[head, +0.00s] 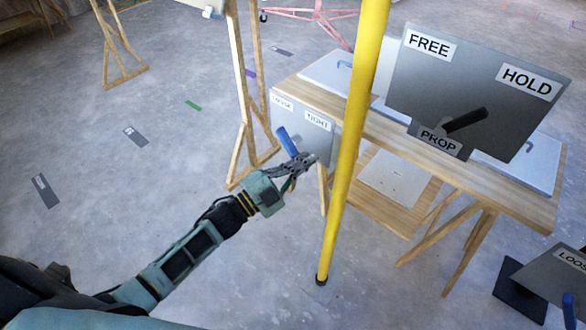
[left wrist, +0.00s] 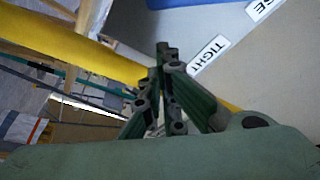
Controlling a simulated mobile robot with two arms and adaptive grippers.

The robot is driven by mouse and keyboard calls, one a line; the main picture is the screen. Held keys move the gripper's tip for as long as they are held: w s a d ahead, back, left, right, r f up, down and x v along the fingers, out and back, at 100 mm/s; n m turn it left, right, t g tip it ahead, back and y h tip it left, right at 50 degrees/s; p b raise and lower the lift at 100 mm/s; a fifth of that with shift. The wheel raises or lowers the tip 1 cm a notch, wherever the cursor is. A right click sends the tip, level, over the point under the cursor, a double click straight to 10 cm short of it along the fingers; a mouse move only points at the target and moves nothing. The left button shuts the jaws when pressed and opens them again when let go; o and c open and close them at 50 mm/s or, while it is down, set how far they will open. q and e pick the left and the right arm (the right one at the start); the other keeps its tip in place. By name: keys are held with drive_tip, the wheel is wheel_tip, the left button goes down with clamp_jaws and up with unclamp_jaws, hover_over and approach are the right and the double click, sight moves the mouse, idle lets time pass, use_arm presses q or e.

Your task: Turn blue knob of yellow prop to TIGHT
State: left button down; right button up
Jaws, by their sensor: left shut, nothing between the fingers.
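The yellow prop (head: 352,165) is a tall pole standing on the floor in the head view; it also crosses the left wrist view (left wrist: 60,48). A grey plate (head: 318,142) beside the pole carries a TIGHT label (head: 317,120) at right and another label, likely LOOSE, at left. The blue knob (head: 287,142) is a lever tilted up to the left on this plate; part of it shows at the top of the wrist view (left wrist: 180,3). My left gripper (head: 309,160) is shut and empty, just right of the knob's lower end. Whether they touch is unclear. My right gripper is out of view.
A wooden table (head: 500,192) with grey panels stands behind the pole. A board (head: 478,85) marked FREE, HOLD and PROP with a black lever is at right. Another plate with a blue lever (head: 568,304) is at lower right. The floor at left is mostly clear.

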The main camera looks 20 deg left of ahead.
use_arm(q)
drive_tip(key=shift+w+a+f, duration=0.25)
drive_tip(key=shift+a+f, duration=0.75)
drive_tip(key=shift+a, duration=0.15)
drive_tip(key=shift+f+m, duration=0.2)
drive_tip(key=shift+m, duration=0.3)
drive_tip(key=shift+f+m+g+b, duration=0.3)
drive_tip(key=shift+m+g, duration=0.1)
drive_tip(key=shift+m, duration=0.1)
drive_tip(key=w+a+f+m+g+y, duration=0.1)
drive_tip(key=a+f+m+g+y, duration=0.2)
drive_tip(key=m, duration=1)
drive_tip(key=shift+w+a+f+m, duration=0.35)
drive_tip(key=shift+a+f, duration=0.3)
drive_tip(key=shift+a, duration=0.2)
